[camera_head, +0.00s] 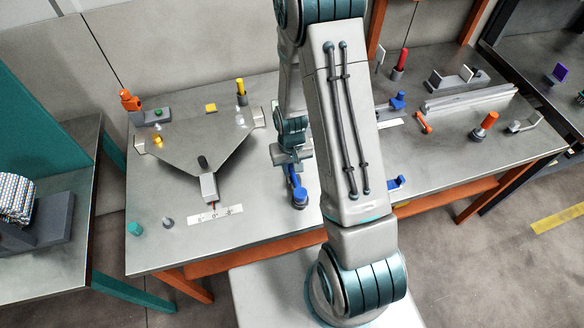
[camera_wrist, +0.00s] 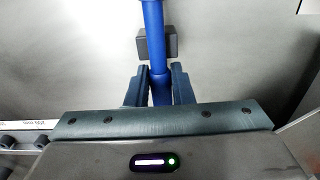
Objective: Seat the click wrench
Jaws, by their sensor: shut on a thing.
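A blue-handled tool (camera_wrist: 153,22), which looks like the click wrench, runs between my fingers in the wrist view. My gripper (camera_wrist: 159,82) is shut on its blue shaft. A dark block (camera_wrist: 171,46) shows just beyond the fingertips, behind the shaft; I cannot tell whether it belongs to the tool or holds it. In the head view the blue tool (camera_head: 297,186) is below my gripper (camera_head: 291,160), near the front middle of the table. Its lower end is close to a grey round part at the tabletop, and contact there is unclear.
A grey triangular plate (camera_head: 190,150) lies on the left of the table, with a white marked strip (camera_head: 215,215) in front. Blue parts (camera_head: 397,182) sit right of my arm. Farther right are an orange-topped peg (camera_head: 487,121) and a grey rail (camera_head: 470,99). My arm hides the table's middle.

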